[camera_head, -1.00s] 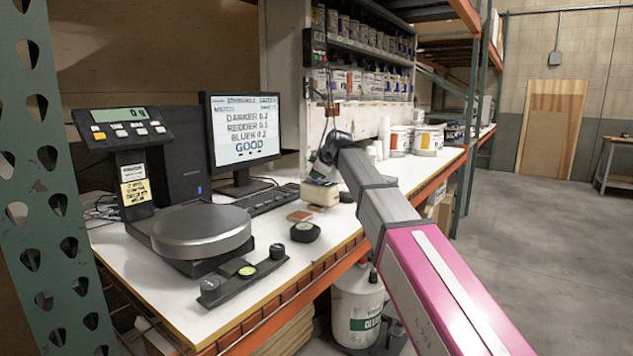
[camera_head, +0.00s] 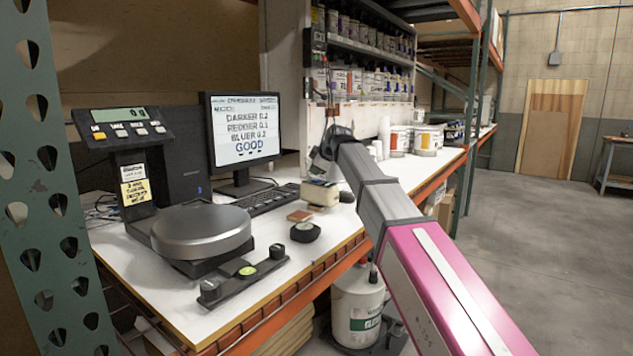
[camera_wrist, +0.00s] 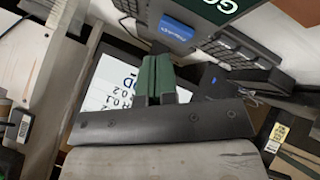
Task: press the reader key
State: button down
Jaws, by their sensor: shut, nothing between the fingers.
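The monitor (camera_head: 243,130) on the bench reads "GOOD" under its lines of text; it also shows, turned round, in the wrist view (camera_wrist: 106,92). My gripper (camera_wrist: 158,62) is shut and empty, its green fingers together. Just beyond the fingertips in the wrist view is a blue patch with white lettering (camera_wrist: 177,28) on a dark body; I cannot tell whether it is the reader key or whether the fingers touch it. In the head view my wrist is over the bench beside a small pale box (camera_head: 320,193), and the fingertips cannot be made out.
A keyboard (camera_head: 267,200) lies before the monitor. A scale with a round plate (camera_head: 201,231) stands at the left, with a black bar (camera_head: 243,277) in front. A brown block (camera_head: 299,216) and a round black piece (camera_head: 305,232) lie near the bench edge. White tubs (camera_head: 399,141) stand behind.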

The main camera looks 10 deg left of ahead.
aim_at(316, 180)
jog(key=shift+r, duration=2.55)
